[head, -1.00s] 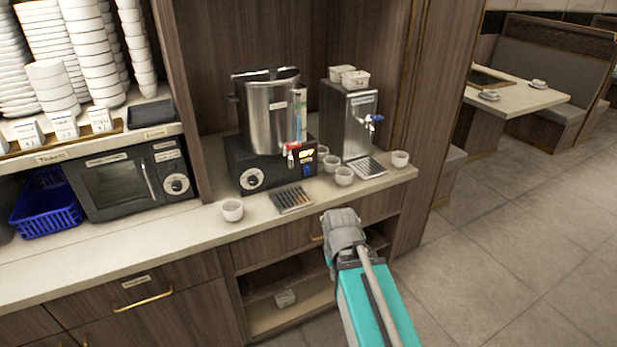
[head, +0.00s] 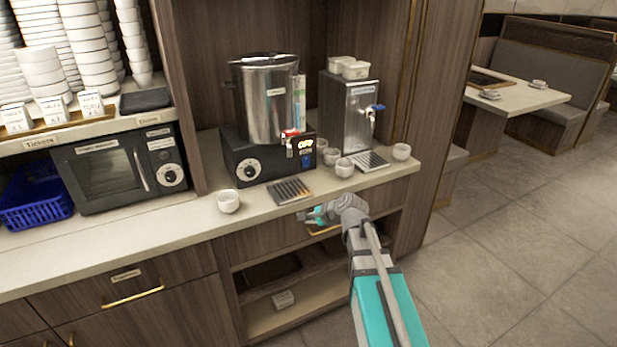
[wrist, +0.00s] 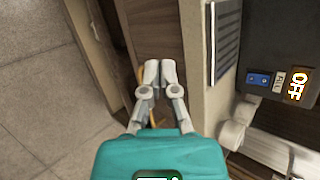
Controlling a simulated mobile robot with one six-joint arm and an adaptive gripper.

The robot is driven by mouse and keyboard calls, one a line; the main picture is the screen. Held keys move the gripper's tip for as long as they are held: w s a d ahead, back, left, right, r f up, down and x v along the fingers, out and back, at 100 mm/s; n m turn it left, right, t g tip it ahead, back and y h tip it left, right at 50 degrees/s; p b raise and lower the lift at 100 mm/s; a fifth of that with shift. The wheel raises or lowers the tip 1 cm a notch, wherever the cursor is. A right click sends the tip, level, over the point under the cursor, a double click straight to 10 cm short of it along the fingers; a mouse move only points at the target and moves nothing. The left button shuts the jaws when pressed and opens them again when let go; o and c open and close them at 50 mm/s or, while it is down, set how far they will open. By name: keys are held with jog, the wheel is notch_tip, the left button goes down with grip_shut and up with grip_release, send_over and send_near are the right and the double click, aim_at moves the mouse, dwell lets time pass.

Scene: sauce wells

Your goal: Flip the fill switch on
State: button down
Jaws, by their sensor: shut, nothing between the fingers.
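The large steel boiler (head: 268,105) stands on a black base (head: 237,152) on the counter. A small blue fill switch (head: 307,161) is on the base's front at the right, below a lit display (head: 306,143). In the wrist view the blue switch (wrist: 259,79) is at the right, beside a small label and a display (wrist: 297,87) reading OFF. My gripper (head: 307,215) is just off the counter's front edge, below and in front of the drip tray, apart from the switch. In the wrist view my gripper (wrist: 160,72) has its fingertips together and empty.
A drip tray (head: 290,191) lies before the boiler. A white cup (head: 228,201) stands to its left; several cups (head: 344,168) stand to its right. A smaller steel dispenser (head: 348,112) stands right of the boiler. The boiler's red-handled tap (head: 290,133) juts out above the switch.

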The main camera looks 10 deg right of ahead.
aim_at(307, 166)
jog(key=w+d+r+m+t+b, duration=0.1)
jog(key=w+d+m+t, duration=0.3)
jog(key=m, duration=0.5)
jog(key=w+d+r+m+t+h+b, duration=0.1)
jog(key=w+d+m+t+b, duration=0.3)
jog(key=w+m, duration=0.5)
jog(key=shift+d+r+b, duration=0.3)
jog(key=shift+d+r, duration=0.1)
jog(key=shift+r, duration=0.15)
jog(key=shift+w, duration=0.1)
jog(key=b+x, duration=0.1)
jog(key=x, duration=1.3)
jog(key=shift+b, duration=0.35)
jog(key=shift+w+a+f, duration=0.1)
jog(key=shift+w, duration=0.2)
jog(key=shift+s, duration=0.15)
